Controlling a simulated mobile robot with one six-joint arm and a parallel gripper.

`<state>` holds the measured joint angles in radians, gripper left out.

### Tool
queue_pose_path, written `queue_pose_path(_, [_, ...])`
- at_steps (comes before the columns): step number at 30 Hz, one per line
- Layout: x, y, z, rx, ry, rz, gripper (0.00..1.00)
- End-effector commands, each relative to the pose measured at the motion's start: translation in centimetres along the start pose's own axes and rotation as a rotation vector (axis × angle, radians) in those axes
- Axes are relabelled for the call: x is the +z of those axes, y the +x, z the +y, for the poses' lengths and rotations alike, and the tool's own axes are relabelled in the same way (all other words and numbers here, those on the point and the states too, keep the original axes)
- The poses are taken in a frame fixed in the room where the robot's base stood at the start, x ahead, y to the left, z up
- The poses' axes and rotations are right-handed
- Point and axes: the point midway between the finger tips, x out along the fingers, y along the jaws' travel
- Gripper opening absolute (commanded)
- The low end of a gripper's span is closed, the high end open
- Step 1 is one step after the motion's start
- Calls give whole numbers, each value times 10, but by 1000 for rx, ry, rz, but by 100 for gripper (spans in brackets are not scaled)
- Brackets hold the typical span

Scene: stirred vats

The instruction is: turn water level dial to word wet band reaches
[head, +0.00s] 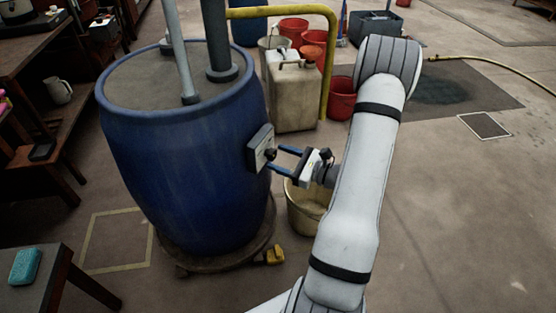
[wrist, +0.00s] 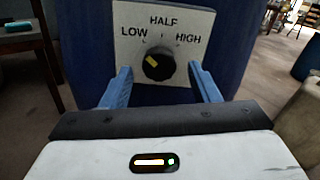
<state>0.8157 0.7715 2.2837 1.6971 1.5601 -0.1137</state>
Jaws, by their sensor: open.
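A blue vat (head: 185,165) stands on a round base, with a dull grey-brown top inside its rim. A pale rod (head: 178,50) and a dark column (head: 217,40) come down onto that top. I cannot make out a wet band. A dial plate (wrist: 185,22) on the vat's side reads LOW, HALF and HIGH from left to right. Its black knob (wrist: 158,65) has a yellow mark pointing up and left, toward LOW. My gripper (head: 281,162) is open in front of the plate. In the wrist view its blue fingers stand either side of the knob, apparently clear of it.
A beige bucket (head: 306,205) sits on the floor below my gripper. A jerrycan (head: 294,98), red buckets (head: 342,98) and a yellow pipe (head: 329,60) stand behind. A bench with a blue sponge (head: 25,266) is at the lower left. Floor to the right is mostly clear.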

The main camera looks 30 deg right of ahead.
Motion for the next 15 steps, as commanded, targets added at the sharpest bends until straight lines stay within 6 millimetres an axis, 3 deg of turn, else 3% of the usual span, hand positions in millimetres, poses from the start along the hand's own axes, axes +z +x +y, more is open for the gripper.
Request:
queue_pose_path(4, [0, 10, 0, 1, -1, 0, 55])
queue_pose_path(12, [0, 12, 0, 0, 0, 0, 55])
queue_pose_path(15, [0, 12, 0, 0, 0, 0, 49])
